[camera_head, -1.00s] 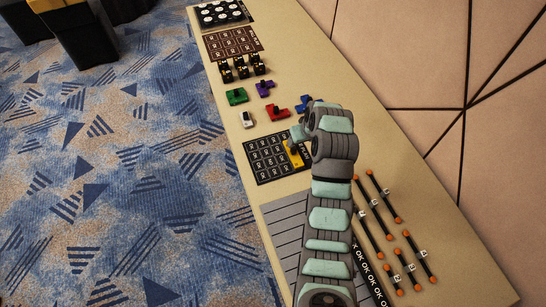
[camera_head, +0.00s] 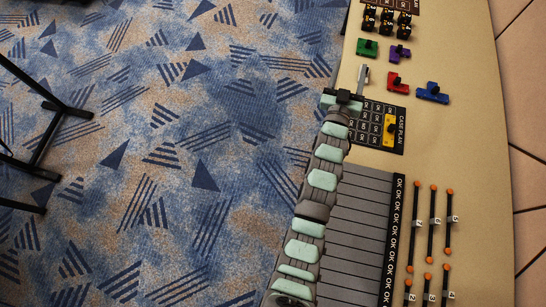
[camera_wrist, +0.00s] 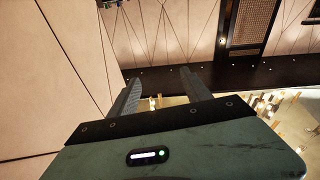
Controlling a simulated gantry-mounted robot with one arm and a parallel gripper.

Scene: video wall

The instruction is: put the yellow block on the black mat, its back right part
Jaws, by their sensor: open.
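The yellow block (camera_head: 389,130) lies on the black mat (camera_head: 379,149), toward its right side beside the "CASE PLAN" lettering. It has a small dark part on top. The mat has a grid of printed cells. My gripper (camera_head: 346,96) is at the mat's left edge, apart from the yellow block, and hides the mat's back left corner. In the wrist view my gripper (camera_wrist: 158,82) is open, with two grey fingers spread and nothing between them. That view faces the walls, and neither the yellow block nor the mat shows there.
Behind the mat lie a white piece (camera_head: 364,74) close to my gripper, a red block (camera_head: 397,82), a blue block (camera_head: 432,93), a green block (camera_head: 367,48) and a purple block (camera_head: 400,54). A grey slatted panel (camera_head: 356,225) and orange-tipped rods (camera_head: 432,220) lie in front.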

